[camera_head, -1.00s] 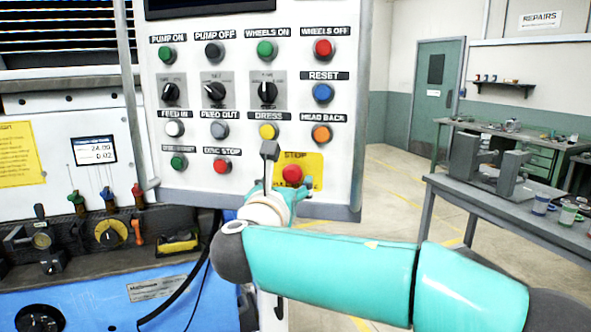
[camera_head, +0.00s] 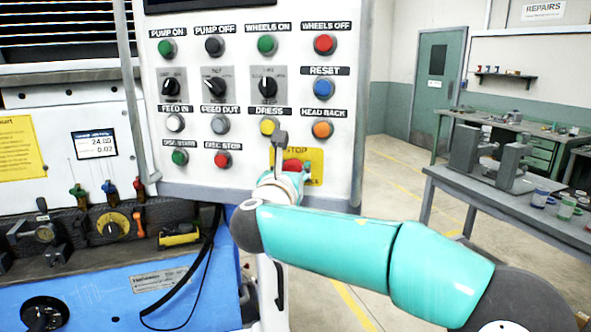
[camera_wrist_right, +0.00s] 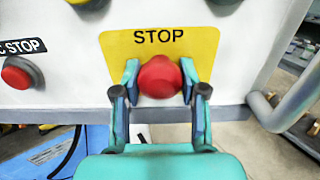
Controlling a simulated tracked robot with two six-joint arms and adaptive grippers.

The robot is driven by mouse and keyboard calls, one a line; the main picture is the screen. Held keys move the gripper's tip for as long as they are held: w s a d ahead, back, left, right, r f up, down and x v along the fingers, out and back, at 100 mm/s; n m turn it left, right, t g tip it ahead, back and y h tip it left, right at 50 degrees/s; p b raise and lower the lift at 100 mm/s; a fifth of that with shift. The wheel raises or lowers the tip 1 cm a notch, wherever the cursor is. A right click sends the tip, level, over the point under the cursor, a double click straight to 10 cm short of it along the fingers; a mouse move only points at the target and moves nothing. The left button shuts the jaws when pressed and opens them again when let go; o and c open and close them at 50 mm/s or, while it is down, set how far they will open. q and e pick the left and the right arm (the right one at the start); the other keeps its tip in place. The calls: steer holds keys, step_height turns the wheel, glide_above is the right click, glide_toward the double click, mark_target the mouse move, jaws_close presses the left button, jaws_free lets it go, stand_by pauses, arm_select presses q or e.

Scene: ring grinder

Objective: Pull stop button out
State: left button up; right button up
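The red mushroom-shaped stop button (camera_wrist_right: 159,77) sits on a yellow plate (camera_wrist_right: 203,42) marked STOP, low on the white control panel. In the head view the button (camera_head: 292,166) shows just above my right gripper, which partly covers it. In the right wrist view my right gripper (camera_wrist_right: 160,80) has one teal finger on each side of the button. Both fingertips lie against its sides, with no clear gap, so it looks shut on the button. How far the button stands out from the panel cannot be told. My left gripper is not in view.
The panel (camera_head: 345,180) carries several other buttons and knobs; the red disc stop button (camera_head: 222,160) is left of the stop plate. A grey handle rail (camera_wrist_right: 290,105) runs at the panel's right. A workbench (camera_head: 440,178) stands at right, with open floor between.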

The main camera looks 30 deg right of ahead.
jaws_close()
steer(key=shift+s+a+f, duration=0.1)
steer(key=shift+s+a, duration=0.25)
steer(key=shift+a, duration=0.05)
steer(key=o, duration=1)
jaws_free()
steer(key=shift+s, duration=0.15)
steer(key=shift+c, duration=0.2)
steer(key=shift+a, duration=0.1)
steer(key=v, duration=1.1)
steer(key=shift+s+a, duration=0.25)
steer(key=shift+s, duration=0.05)
